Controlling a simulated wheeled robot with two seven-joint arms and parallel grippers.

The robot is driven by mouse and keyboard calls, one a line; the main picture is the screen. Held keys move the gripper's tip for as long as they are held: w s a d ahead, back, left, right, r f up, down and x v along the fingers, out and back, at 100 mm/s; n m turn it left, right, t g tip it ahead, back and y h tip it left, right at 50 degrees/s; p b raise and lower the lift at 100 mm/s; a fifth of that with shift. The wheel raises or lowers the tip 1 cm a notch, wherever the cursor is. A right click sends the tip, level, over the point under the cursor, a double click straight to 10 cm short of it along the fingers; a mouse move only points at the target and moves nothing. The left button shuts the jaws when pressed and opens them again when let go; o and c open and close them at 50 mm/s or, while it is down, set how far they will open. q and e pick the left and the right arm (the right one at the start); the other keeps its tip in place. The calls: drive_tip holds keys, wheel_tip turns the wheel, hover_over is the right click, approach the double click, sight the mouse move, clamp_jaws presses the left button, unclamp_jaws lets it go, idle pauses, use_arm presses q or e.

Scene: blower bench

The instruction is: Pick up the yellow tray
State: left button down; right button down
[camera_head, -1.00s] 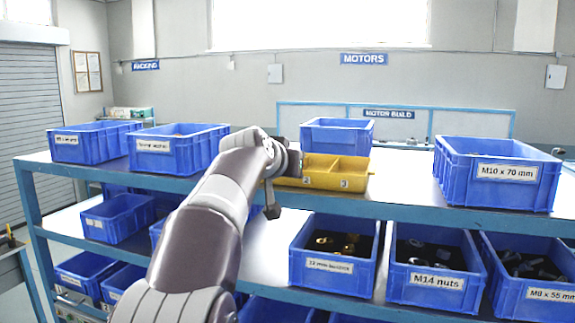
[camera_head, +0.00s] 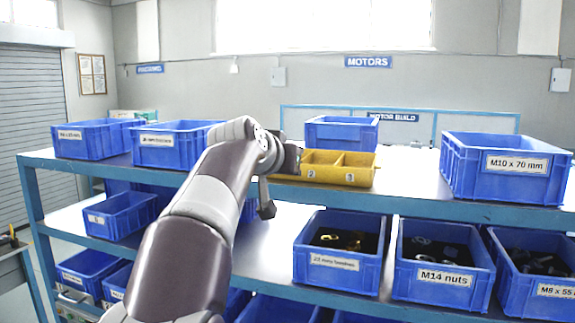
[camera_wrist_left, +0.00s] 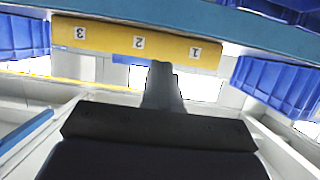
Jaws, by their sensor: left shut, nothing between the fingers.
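In the left wrist view the tray's front (camera_wrist_left: 110,38) spans the top of the picture, with labels 1, 2 and 3 upside down. My left gripper (camera_head: 267,208) hangs beside the shelf's front edge, left of the tray's visible part. Its closed fingers (camera_wrist_left: 163,70) point towards the tray near label 2, empty. My right gripper is not in view.
The top shelf (camera_head: 410,196) has free room right of the tray. A blue bin (camera_head: 340,132) stands behind the tray, an M10 x 70 mm bin (camera_head: 460,175) at right, and other blue bins (camera_head: 165,158) at left. Labelled bins (camera_head: 345,280) fill the shelf below.

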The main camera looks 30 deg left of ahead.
use_arm(q)
drive_tip(key=shift+s+d, duration=0.1)
drive_tip(key=shift+d, duration=0.05)
idle(0.3)
drive_tip(key=f+b+v, duration=0.1)
drive_tip(key=b+v, duration=0.1)
drive_tip(key=v, duration=0.3)
drive_tip(key=s+f+b+v, duration=0.1)
drive_tip(key=b+v, duration=0.1)
drive_tip(key=v, duration=0.4)
drive_tip(key=shift+s+f, duration=0.2)
drive_tip(key=shift+s, duration=0.05)
